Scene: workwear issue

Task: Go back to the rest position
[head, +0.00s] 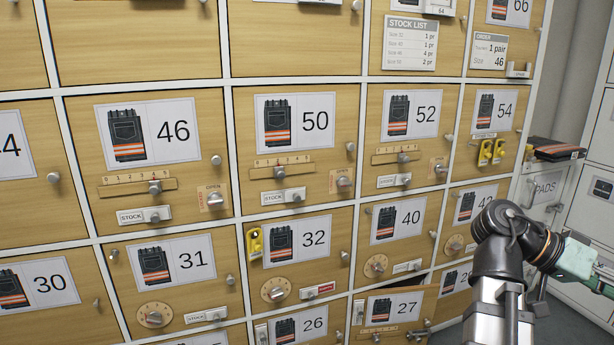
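My arm (508,250) comes up at the lower right, in front of the lower right lockers, and bends toward the right edge. A pale green part of it (585,263) runs out of the picture there. My gripper's fingers do not show, so what they hold cannot be seen. Part of the lockers behind the arm is hidden.
A wall of numbered wooden lockers (222,168) fills most of the view. The door of locker 27 (392,312) stands ajar. Dark folded workwear with an orange stripe (553,148) lies on the grey PADS cabinet (546,188). Yellow locks (485,153) hang on locker 54.

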